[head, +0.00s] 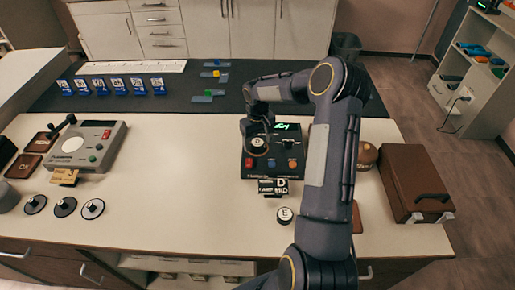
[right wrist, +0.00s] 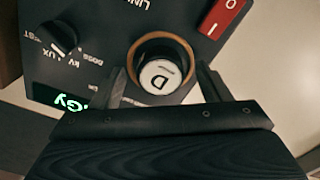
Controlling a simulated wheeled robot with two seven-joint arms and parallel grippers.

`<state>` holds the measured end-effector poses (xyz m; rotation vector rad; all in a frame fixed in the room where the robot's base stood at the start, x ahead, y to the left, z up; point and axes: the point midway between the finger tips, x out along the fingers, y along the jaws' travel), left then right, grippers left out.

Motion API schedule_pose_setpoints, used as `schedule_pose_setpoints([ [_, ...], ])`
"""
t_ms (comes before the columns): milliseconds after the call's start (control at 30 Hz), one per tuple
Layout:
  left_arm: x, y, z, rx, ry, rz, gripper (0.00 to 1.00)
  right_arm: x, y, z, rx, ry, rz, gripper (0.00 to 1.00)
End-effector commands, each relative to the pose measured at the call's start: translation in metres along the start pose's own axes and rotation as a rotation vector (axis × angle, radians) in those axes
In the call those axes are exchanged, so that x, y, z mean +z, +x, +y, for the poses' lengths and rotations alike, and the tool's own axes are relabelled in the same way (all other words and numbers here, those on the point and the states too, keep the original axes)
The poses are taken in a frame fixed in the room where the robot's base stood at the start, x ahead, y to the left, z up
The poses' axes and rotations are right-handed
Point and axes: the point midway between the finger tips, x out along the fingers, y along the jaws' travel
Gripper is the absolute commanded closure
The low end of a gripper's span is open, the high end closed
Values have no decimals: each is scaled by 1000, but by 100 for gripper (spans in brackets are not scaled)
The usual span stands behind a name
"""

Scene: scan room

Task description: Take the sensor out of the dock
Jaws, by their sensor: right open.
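The dark control box (head: 271,168) stands on the white counter in the head view, with a lit green display and coloured controls. In the right wrist view, its dock (right wrist: 137,52) is a copper-coloured ring, and the white round sensor (right wrist: 160,78) marked D sits inside it. The sensor also shows in the head view (head: 258,143), its letter too small to read surely. My right gripper (right wrist: 161,80) is open, with one finger on each side of the sensor; whether they touch it I cannot tell. It also shows in the head view (head: 254,127). My left gripper is not in view.
A loose white disc marked E (head: 285,214) lies in front of the box, near a D tag (head: 273,186). A brown case (head: 405,180) stands right of my arm. A grey device (head: 90,145) and several discs (head: 65,207) are at left. The middle-left counter is clear.

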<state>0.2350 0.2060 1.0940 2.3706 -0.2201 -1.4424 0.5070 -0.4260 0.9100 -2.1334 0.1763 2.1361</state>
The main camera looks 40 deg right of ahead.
Motion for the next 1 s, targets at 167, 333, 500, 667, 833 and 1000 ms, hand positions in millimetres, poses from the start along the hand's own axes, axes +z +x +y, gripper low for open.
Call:
schedule_pose_setpoints([
  [167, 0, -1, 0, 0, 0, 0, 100, 0, -1, 0, 0, 0, 1, 30],
  [333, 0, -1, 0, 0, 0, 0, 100, 0, -1, 0, 0, 0, 1, 51],
  [500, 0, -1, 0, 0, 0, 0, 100, 0, -1, 0, 0, -1, 1, 73],
  [667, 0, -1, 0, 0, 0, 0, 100, 0, -1, 0, 0, -1, 2, 80],
  [833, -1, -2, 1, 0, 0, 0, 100, 0, -4, 0, 1, -1, 2, 81],
  [1000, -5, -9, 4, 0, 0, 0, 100, -1, -18, 0, 2, -1, 3, 81],
])
